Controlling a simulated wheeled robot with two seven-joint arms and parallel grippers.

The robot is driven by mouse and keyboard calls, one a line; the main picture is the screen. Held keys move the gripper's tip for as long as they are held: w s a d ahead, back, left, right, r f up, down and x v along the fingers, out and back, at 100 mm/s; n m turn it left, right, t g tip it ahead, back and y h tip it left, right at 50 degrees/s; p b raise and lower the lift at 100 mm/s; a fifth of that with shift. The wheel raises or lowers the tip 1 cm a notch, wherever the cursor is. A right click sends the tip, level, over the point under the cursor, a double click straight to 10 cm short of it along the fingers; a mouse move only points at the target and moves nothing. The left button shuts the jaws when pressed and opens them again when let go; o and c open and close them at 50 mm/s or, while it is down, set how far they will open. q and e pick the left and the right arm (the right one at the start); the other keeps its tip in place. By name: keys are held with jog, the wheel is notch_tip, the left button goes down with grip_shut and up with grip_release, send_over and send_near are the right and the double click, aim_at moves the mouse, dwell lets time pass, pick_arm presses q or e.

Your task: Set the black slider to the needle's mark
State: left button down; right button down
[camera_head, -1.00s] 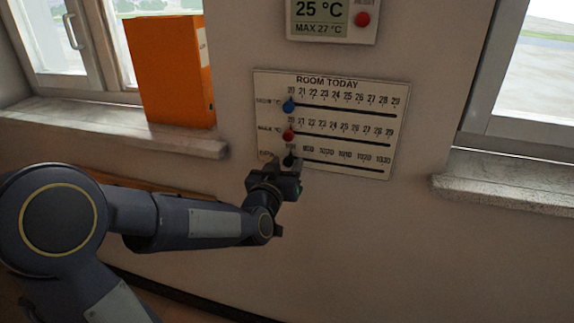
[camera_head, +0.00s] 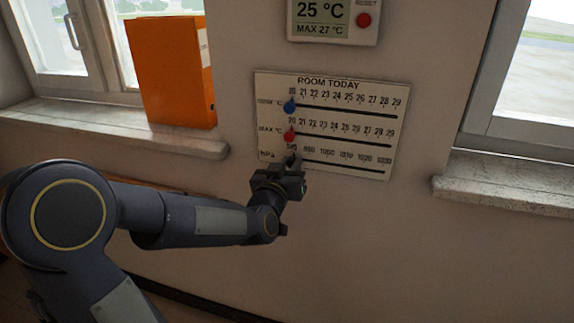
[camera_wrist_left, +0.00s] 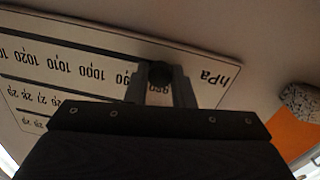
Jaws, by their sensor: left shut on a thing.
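The white ROOM TODAY board (camera_head: 345,91) hangs on the wall with three slotted scales. My left gripper (camera_head: 291,162) is at the left end of the bottom hPa scale. In the left wrist view, where the board appears upside down, its two fingers (camera_wrist_left: 161,88) are shut on the black slider (camera_wrist_left: 160,71), near the low end of the scale. In the head view the gripper mostly hides the slider. No needle dial is in view. My right gripper is not in view.
A blue slider (camera_head: 290,106) and a red slider (camera_head: 290,136) sit at the left ends of the two upper scales. A display (camera_head: 320,14) with a red button (camera_head: 364,20) is above. An orange binder (camera_head: 172,75) stands on the left sill (camera_head: 110,130). The wall right of the gripper is clear.

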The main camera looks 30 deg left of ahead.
aim_at(345, 165)
pick_arm(q)
jog(key=w+d, duration=0.1)
jog(key=d, duration=0.3)
jog(key=w+d, duration=0.1)
jog(key=d, duration=0.3)
jog(key=w+d, duration=0.1)
jog(key=d, duration=0.3)
jog(key=shift+p, duration=0.35)
jog(key=c, duration=1.2)
grip_release()
jog(key=shift+c, duration=0.2)
jog(key=shift+s, duration=0.15)
jog(key=v, duration=0.7)
jog(key=shift+s, duration=0.35)
